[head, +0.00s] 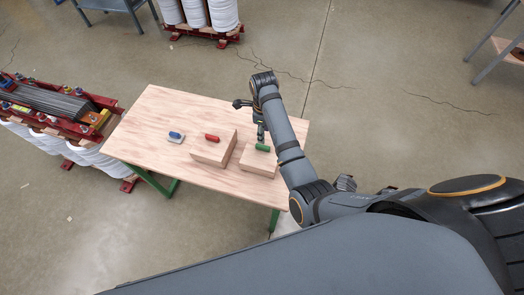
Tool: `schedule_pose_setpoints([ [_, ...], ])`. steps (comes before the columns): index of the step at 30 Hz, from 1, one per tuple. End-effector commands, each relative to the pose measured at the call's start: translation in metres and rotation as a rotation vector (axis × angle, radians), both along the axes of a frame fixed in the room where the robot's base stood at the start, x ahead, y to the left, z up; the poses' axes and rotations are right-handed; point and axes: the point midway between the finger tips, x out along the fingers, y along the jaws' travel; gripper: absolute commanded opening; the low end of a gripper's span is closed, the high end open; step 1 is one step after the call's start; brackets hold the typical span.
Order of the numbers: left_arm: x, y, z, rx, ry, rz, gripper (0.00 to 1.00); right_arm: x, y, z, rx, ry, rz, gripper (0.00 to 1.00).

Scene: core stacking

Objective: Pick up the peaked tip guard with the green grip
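A small piece with a green grip (262,148) lies on top of a low wooden block (256,164) near the right side of the table. Its tip shape is too small to make out. My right gripper (261,133) points down just behind and above the green grip, with its arm reaching in from the right. I cannot tell whether its fingers touch the grip or how far apart they are. A piece with a red grip (212,138) lies on a taller wooden block (211,154) in the middle. A blue-gripped piece (175,136) sits directly on the table at left. My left gripper is not in view.
The light wooden table (165,107) has green legs and free room at its back and left. A red rack (93,117) with white spools stands left of it. More white spools (197,12) stand behind. My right forearm crosses the table's right edge.

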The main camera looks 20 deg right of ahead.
Motion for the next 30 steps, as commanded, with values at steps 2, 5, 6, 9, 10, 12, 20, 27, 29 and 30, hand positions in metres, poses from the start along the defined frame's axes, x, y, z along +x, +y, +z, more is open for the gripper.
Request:
schedule_pose_setpoints([
  [2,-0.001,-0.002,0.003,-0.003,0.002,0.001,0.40,0.000,0.000,-0.011,-0.001,0.001,0.001,0.41],
  [5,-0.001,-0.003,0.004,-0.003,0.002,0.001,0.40,0.000,0.000,-0.020,0.000,-0.001,0.000,0.41],
  [6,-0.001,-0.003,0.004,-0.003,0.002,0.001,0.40,0.000,0.000,-0.022,0.000,-0.001,0.000,0.41],
  [9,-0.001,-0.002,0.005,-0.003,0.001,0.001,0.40,-0.001,0.000,-0.024,-0.001,-0.001,0.000,0.41],
  [10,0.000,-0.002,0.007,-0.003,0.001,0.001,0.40,-0.001,0.001,-0.026,-0.001,0.001,0.001,0.41],
  [12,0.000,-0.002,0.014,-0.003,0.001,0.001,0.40,-0.004,0.002,-0.034,-0.001,0.003,0.001,0.41],
  [20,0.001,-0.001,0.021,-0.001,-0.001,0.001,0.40,-0.007,0.003,-0.073,-0.001,-0.002,0.001,0.41],
  [27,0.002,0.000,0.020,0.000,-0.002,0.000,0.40,-0.007,0.004,-0.075,0.000,-0.004,0.001,0.40],
  [29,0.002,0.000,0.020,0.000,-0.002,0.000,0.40,-0.007,0.004,-0.075,0.000,-0.004,0.001,0.32],
  [30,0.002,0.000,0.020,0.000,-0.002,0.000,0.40,-0.007,0.004,-0.075,0.000,-0.004,0.001,0.27],
])
